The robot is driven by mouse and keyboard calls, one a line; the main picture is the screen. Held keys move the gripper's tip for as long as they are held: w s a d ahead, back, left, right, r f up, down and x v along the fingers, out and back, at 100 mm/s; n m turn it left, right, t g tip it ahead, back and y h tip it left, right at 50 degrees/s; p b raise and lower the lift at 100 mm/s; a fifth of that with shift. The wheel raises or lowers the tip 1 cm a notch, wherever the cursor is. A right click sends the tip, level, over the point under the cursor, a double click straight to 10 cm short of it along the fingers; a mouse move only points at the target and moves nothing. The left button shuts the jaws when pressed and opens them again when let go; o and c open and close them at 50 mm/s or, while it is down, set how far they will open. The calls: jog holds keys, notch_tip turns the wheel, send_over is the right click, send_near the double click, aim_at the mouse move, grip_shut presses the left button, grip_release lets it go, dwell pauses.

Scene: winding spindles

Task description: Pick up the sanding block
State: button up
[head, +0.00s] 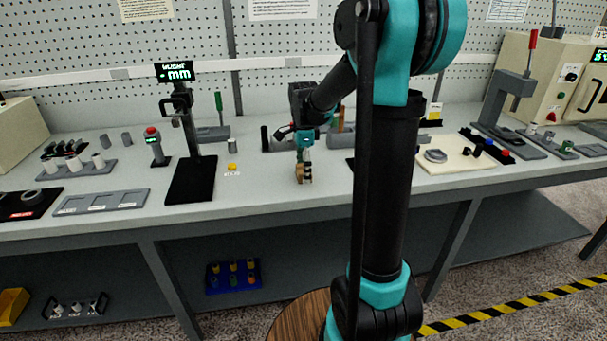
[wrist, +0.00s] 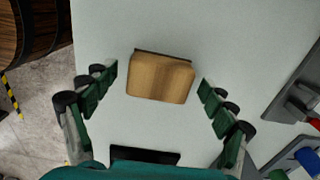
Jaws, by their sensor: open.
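The sanding block (wrist: 160,80) is a tan, wood-coloured block with a dark edge along one side. In the wrist view it lies on the pale bench top, between the open green fingers of my gripper (wrist: 160,88), with a gap on each side. In the head view the sanding block (head: 300,173) is small, near the front of the bench, partly hidden by my gripper (head: 304,170), which is directly over it. The gripper is open and holds nothing.
A black-based measuring stand (head: 192,178) is to the left on the bench (head: 262,190). A small yellow piece (head: 232,167) lies between. A cream board (head: 455,165) with parts and a press (head: 510,100) are to the right. Bare bench top surrounds the block.

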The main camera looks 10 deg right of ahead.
jog(key=shift+f, duration=0.15)
jog(key=c, duration=1.2)
jog(key=shift+c, duration=0.2)
notch_tip(320, 180, up, 20)
